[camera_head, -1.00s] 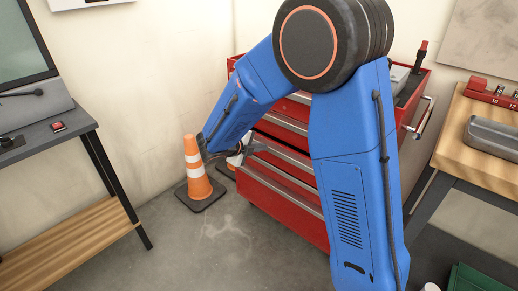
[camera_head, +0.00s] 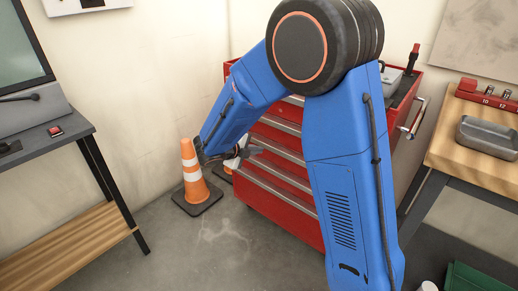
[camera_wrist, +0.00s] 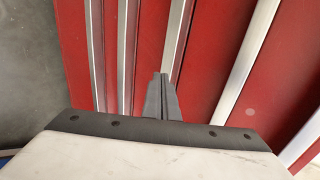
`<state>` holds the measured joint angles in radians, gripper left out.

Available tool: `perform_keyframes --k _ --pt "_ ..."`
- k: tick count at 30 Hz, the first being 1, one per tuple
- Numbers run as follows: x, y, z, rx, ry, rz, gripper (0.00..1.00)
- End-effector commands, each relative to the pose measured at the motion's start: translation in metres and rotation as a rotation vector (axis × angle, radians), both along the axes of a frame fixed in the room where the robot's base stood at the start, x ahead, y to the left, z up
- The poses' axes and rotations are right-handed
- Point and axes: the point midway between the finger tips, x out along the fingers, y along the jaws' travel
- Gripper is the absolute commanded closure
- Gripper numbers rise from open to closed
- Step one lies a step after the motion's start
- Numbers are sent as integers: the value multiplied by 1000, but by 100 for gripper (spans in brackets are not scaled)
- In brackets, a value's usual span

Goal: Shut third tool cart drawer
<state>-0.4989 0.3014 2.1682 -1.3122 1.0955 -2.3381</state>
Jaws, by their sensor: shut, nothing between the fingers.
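The red tool cart (camera_head: 284,212) stands against the wall behind my arm, with silver strips along its drawer fronts. My blue arm hides much of its upper front and right part. My gripper (camera_head: 258,150) is at the left part of the drawer fronts, around mid-height. In the wrist view, the drawer fronts run up and down the picture. My gripper's fingers (camera_wrist: 162,78) are together and empty, with their tips beside a silver drawer strip (camera_wrist: 177,35). I cannot tell whether they touch it, nor clearly whether any drawer stands out.
An orange traffic cone (camera_head: 191,170) stands on the floor just left of my gripper. A dark workbench (camera_head: 60,140) is at the left, and a wooden-topped bench (camera_head: 450,150) at the right. Grey floor (camera_head: 190,255) lies open in front of the cart.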

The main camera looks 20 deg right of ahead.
Motion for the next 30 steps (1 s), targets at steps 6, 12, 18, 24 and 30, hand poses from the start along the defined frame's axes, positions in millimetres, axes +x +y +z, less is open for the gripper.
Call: perform_keyframes --k 6,12,18,24,30 --pt "-22 32 21 1 -3 2 100" --pt "-40 56 38 2 -1 1 100" --pt "-50 70 48 2 -1 0 100" --pt "-61 57 56 66 -46 -71 100" --pt "-98 7 73 306 -226 -349 100"
